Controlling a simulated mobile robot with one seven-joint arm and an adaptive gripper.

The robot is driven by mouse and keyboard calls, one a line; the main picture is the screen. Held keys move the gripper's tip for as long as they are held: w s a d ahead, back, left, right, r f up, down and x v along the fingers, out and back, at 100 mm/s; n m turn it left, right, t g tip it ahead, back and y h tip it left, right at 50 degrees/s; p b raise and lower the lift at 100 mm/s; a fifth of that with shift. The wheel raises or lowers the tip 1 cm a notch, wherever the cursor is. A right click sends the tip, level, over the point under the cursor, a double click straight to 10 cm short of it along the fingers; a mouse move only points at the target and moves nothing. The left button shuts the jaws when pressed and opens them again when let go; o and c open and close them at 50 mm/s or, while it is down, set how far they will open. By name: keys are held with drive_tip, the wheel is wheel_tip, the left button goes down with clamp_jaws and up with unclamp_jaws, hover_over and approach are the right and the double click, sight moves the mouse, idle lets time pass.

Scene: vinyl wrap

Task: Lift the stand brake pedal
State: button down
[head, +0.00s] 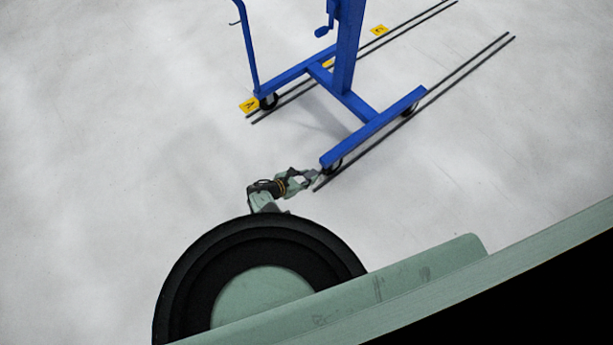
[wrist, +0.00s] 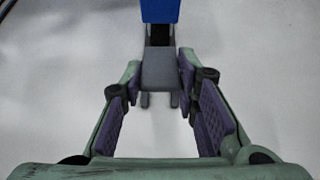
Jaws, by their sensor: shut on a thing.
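The blue stand (head: 345,55) is in the head view, upright on wheels. Its near wheel (head: 333,167) is at the end of the right leg. The grey brake pedal (wrist: 160,70) is at top centre of the wrist view, below a dark bracket and the blue leg end (wrist: 160,10). My gripper (head: 314,175) reaches this wheel from the lower left. In the wrist view my gripper (wrist: 159,82) has its purple-padded fingers on both sides of the pedal and is shut on it. In the head view the pedal is too small to tell from the fingertips.
Two pairs of dark lines (head: 470,70) run along the pale floor (head: 120,120) under the stand. Yellow floor markers, one of them at the left wheel (head: 250,105), lie near the lines. The floor to the left is clear.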

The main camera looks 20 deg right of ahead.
drive_tip(key=c, duration=1.2)
unclamp_jaws()
drive_tip(key=shift+c, duration=0.2)
drive_tip(key=shift+s+a, duration=0.1)
drive_tip(key=shift+a, duration=0.05)
drive_tip(key=s+a, duration=0.4)
drive_tip(key=a, duration=0.8)
drive_tip(key=shift+s+r, duration=0.15)
drive_tip(key=shift+r, duration=0.15)
